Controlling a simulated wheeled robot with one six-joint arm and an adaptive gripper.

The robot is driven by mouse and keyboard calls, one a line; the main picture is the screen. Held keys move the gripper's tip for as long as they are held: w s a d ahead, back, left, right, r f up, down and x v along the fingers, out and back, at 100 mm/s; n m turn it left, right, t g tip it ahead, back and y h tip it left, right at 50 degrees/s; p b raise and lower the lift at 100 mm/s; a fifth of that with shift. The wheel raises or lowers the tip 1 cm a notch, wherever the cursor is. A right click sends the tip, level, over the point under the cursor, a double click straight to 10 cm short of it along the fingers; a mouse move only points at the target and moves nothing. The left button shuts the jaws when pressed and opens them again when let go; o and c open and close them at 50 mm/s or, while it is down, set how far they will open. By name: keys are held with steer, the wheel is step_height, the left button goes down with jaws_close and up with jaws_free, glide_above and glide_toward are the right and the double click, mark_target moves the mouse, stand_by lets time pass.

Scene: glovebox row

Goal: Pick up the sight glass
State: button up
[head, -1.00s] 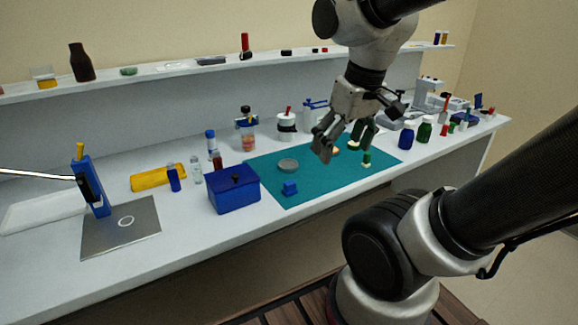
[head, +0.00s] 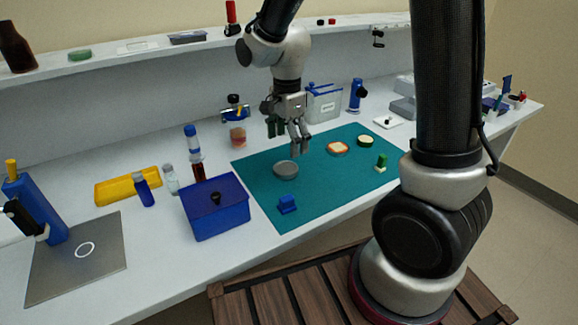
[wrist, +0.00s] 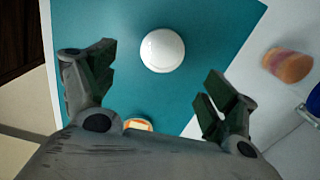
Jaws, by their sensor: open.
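Nothing is labelled as the sight glass; the round grey disc (head: 286,170) on the teal mat (head: 255,185) is the likeliest match, but I cannot be certain. It shows as a pale, smooth round thing in the wrist view (wrist: 162,50). My gripper (head: 288,140) hangs above the mat, just over and behind the disc, not touching it. In the wrist view my gripper (wrist: 160,85) has its fingers wide apart with nothing between them. The disc lies ahead of the fingertips, roughly centred between them.
A blue lidded box (head: 215,210) stands left. A shelf runs above.

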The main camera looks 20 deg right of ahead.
mark_target(286, 167)
steer(key=shift+f, duration=0.25)
steer(key=shift+m, duration=0.3)
steer(key=f, duration=0.7)
steer(key=shift+w+a+f, duration=0.1)
steer(key=shift+a+f, duration=0.05)
steer(key=shift+a, duration=0.1)
steer(key=shift+c, duration=0.4)
steer(key=c, duration=1.5)
